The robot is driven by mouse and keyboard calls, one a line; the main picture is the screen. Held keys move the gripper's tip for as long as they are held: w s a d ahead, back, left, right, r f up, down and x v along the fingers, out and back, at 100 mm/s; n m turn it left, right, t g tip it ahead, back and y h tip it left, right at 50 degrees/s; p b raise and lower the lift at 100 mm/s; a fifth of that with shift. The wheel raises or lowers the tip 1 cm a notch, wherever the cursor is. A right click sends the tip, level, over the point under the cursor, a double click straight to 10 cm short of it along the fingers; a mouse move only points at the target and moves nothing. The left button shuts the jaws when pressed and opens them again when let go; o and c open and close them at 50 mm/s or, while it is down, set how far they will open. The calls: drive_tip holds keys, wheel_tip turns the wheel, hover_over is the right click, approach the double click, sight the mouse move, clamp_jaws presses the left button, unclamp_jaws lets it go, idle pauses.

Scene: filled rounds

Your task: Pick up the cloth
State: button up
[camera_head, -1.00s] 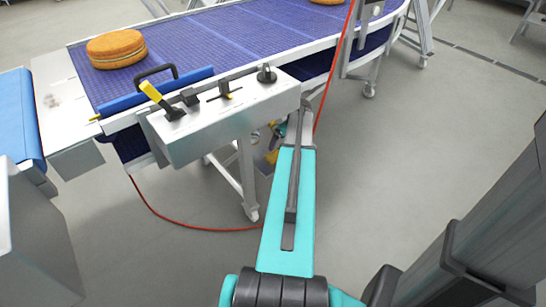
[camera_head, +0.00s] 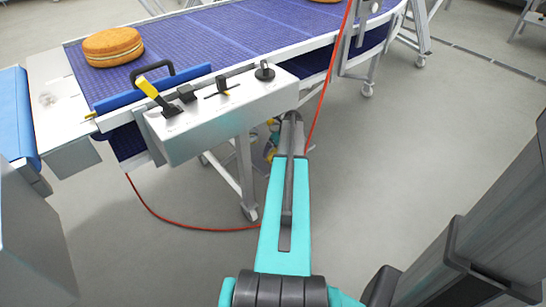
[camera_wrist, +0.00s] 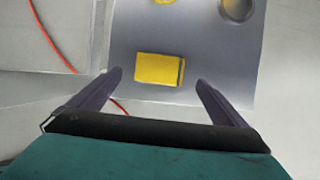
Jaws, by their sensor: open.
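A yellow folded piece (camera_wrist: 158,69), which looks like the cloth, lies flat on a grey metal surface (camera_wrist: 205,55) in the wrist view. It has a dark band along its right side. My gripper (camera_wrist: 157,79) is open, with one finger to the left and one to the right of the cloth's near edge. Nothing is between the fingers' grip. I cannot tell the height left between fingertips and surface. In the head view my arm hides the gripper, and only small yellow and teal bits show beside it under the conveyor.
A blue conveyor (camera_head: 215,35) carries round filled cakes (camera_head: 113,47). Its control box (camera_head: 220,115) with levers overhangs near my arm. A red cable (camera_head: 190,227) hangs to the floor. In the wrist view a yellow item and a round metal piece (camera_wrist: 236,8) lie beyond the cloth.

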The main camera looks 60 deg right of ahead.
idle(0.3)
drive_tip(key=shift+s+b+x, duration=0.1)
drive_tip(key=shift+b+x, duration=0.2)
drive_tip(key=shift+x, duration=1.05)
drive_tip(key=shift+s+b+x, duration=0.15)
drive_tip(key=shift+b+x, duration=0.15)
drive_tip(key=shift+x, duration=1)
drive_tip(key=shift+a, duration=0.1)
drive_tip(key=shift+c, duration=0.2)
drive_tip(key=c, duration=1.1)
